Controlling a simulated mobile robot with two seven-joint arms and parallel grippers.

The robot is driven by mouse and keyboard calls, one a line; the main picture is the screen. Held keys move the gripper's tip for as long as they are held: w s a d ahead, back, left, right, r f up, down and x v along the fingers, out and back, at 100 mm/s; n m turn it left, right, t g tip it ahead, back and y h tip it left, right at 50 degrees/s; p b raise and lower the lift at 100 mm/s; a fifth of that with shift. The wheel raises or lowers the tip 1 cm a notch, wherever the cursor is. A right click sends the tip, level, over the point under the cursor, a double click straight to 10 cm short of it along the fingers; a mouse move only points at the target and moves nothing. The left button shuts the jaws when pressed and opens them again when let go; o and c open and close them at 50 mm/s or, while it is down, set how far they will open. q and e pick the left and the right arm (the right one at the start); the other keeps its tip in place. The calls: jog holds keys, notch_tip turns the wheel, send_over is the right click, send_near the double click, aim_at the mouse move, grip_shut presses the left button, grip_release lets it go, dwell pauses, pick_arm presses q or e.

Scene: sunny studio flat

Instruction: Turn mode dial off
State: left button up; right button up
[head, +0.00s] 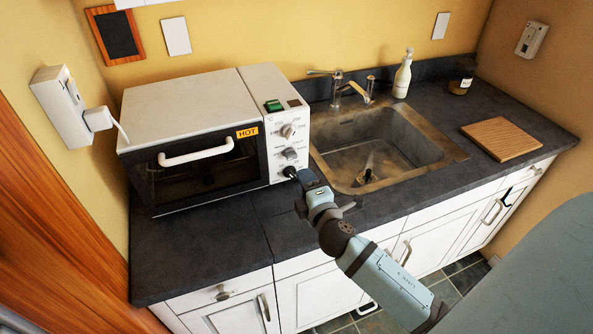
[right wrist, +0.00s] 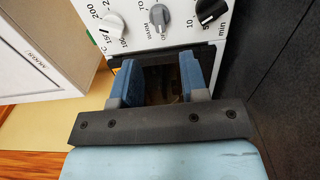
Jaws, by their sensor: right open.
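The toaster oven (head: 190,105) stands on the dark counter, with a white control panel on its right side. The panel carries three dials in a column. The grey middle dial (head: 290,154), which I take as the mode dial, also shows at the top centre of the right wrist view (right wrist: 159,17). My right gripper (head: 298,178) is at the lower part of the panel, close to the bottom dial. In the right wrist view its blue fingers (right wrist: 157,65) are open and empty, apart from the grey dial, which lies ahead between their lines. My left gripper is not in view.
The temperature dial (right wrist: 111,26) and the black minute dial (right wrist: 211,10) flank the grey dial. A sink (head: 380,150) with a tap (head: 338,88) is right of the oven. A white bottle (head: 403,75) and a wooden board (head: 501,138) are farther right. The counter before the oven is clear.

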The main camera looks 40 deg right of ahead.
jog(key=v, duration=0.4)
jog(key=shift+s+b, duration=0.1)
jog(key=shift+b, duration=0.2)
jog(key=s+a+f+m+g+y, duration=0.2)
jog(key=s+a+f+m+g, duration=0.15)
jog(key=s+m+g, duration=0.5)
jog(key=s+a+f+m+g+y, duration=0.3)
jog(key=s+f+m+g, duration=0.15)
jog(key=s, duration=0.75)
jog(key=w+a+f+t+y+p, duration=0.2)
jog(key=w+a+f+t+p, duration=0.3)
jog(key=w+a+f+t, duration=0.1)
jog(key=shift+a+f+n+t+y, duration=0.3)
jog(key=shift+a+f, duration=0.1)
jog(key=shift+f, duration=0.35)
